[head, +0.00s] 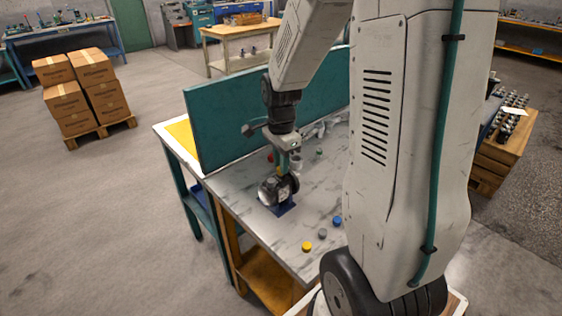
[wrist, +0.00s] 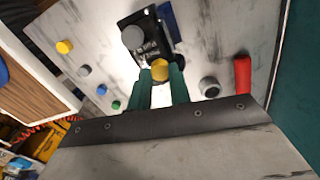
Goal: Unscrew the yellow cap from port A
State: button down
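The hydraulic motor (head: 281,188) is a dark body on a blue base (head: 285,209) on the marble-topped bench. In the wrist view its black body (wrist: 150,35) carries white lettering and a grey round part (wrist: 132,37). A yellow cap (wrist: 160,71) sits at the motor's near edge. The green fingers of my gripper (wrist: 161,76) flank the cap closely on both sides, with no clear gap seen. In the head view my gripper (head: 282,167) points down at the motor. The port under the cap is hidden, and its letter is not readable.
A loose yellow cap (head: 307,246), a grey cap (head: 322,234) and a blue cap (head: 337,221) lie on the bench's front part. A red object (wrist: 242,73) lies beside the motor. A teal panel (head: 235,115) stands along the back.

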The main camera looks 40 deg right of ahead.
jog(key=n, duration=0.5)
jog(key=shift+r, duration=0.1)
jog(key=shift+n, duration=0.3)
jog(key=n, duration=0.4)
jog(key=shift+n, duration=0.4)
jog(key=c, duration=1.5)
grip_release()
